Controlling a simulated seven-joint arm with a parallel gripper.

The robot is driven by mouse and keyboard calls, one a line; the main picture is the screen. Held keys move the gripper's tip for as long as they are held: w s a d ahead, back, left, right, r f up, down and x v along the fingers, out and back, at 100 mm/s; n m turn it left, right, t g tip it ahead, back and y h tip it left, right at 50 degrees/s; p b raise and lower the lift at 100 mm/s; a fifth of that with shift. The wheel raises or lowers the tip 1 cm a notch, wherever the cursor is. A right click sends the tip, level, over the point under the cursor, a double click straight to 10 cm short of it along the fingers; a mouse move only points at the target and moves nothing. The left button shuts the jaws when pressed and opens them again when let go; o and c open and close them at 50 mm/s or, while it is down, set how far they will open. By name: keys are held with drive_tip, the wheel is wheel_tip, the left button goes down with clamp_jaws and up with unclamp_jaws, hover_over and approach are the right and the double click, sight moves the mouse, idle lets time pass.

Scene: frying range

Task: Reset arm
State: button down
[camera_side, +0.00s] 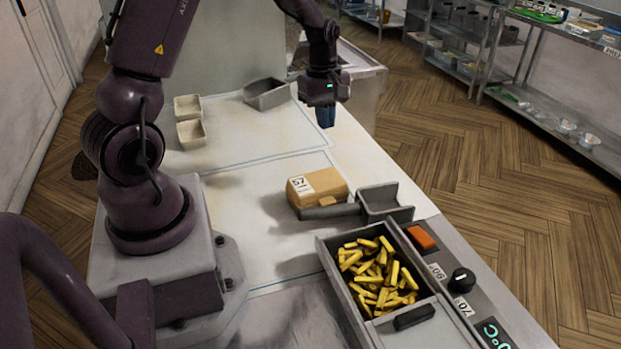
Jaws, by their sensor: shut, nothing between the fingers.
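My gripper (326,118) hangs pointing down above the far right part of the worktop, beneath my purple arm. Its blue-grey fingers are shut together with nothing between them. It is apart from all the objects, beyond the tan box and to the right of the grey tray. My arm's base stands at the left side of the worktop.
A fryer basin (330,262) full of yellow fries is at the front, beside an orange switch (421,237) and black knob (462,280). A tan box (316,187), grey scoop (385,203), grey tray (266,94) and two cream containers (191,133) sit on the worktop.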

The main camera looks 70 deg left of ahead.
drive_tip(key=s+d+r+m+t+y, duration=0.1)
drive_tip(key=s+d+r+m+t, duration=0.4)
drive_tip(key=s+d+r+m, duration=0.9)
drive_tip(key=d+r+m, duration=0.3)
drive_tip(key=r+m, duration=0.1)
drive_tip(key=m, duration=0.1)
drive_tip(key=shift+s+d+r, duration=0.15)
drive_tip(key=shift+s+r, duration=0.1)
drive_tip(key=shift+s, duration=0.1)
idle(0.3)
